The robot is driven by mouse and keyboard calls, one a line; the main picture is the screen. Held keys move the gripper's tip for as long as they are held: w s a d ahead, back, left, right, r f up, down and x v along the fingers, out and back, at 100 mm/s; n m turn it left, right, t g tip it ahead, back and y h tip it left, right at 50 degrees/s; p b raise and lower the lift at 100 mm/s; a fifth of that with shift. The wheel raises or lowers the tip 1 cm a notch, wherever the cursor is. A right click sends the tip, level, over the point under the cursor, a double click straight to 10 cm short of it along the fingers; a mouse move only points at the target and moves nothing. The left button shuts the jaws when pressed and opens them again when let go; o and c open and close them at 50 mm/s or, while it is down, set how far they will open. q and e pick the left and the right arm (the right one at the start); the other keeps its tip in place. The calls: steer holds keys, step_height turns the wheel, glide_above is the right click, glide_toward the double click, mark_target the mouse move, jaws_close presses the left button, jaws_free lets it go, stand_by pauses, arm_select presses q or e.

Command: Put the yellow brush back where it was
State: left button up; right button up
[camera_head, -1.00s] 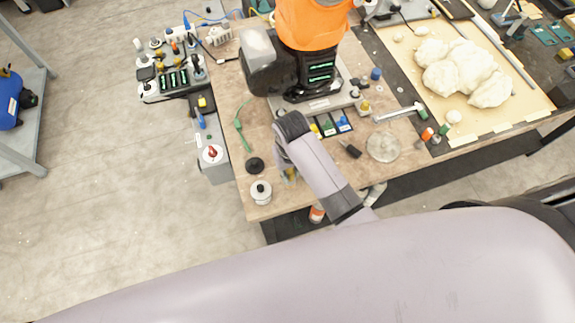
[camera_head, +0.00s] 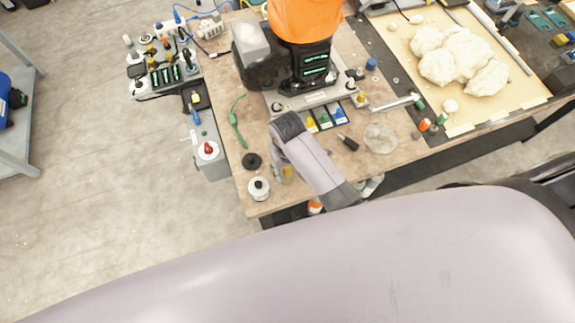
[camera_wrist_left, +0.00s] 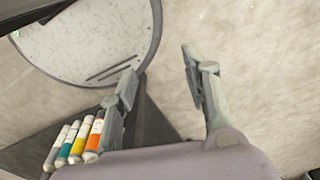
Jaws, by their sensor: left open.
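In the head view my right gripper (camera_head: 279,171) points down over the front left part of the wooden table (camera_head: 228,180). A small yellow thing (camera_head: 287,172), perhaps the yellow brush, shows right at its fingers. The arm covers part of it, and I cannot tell whether the fingers hold it or are only beside it. My left gripper (camera_wrist_left: 162,92) shows in the left wrist view, its two fingers wide apart with nothing between them. I cannot make out the left gripper in the head view.
A silver lidded pot (camera_head: 259,188) and a black disc (camera_head: 251,161) stand left of my right gripper. A green strip (camera_head: 236,125), colored trays (camera_head: 326,117) and a clear round dish (camera_head: 380,138) lie around. In the wrist view, several tubes (camera_wrist_left: 77,143) lie near a round speckled plate (camera_wrist_left: 85,40).

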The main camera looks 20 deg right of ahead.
steer(key=shift+r, duration=0.3)
step_height(320, 180, up, 9)
steer(key=shift+r+b, duration=0.15)
steer(key=shift+b, duration=0.95)
arm_select(q)
steer(key=shift+w+a+f+p, duration=0.2)
steer(key=shift+w+p, duration=0.3)
steer(key=shift+p, duration=0.35)
arm_select(e)
step_height(320, 180, up, 2)
steer(key=shift+r, duration=0.1)
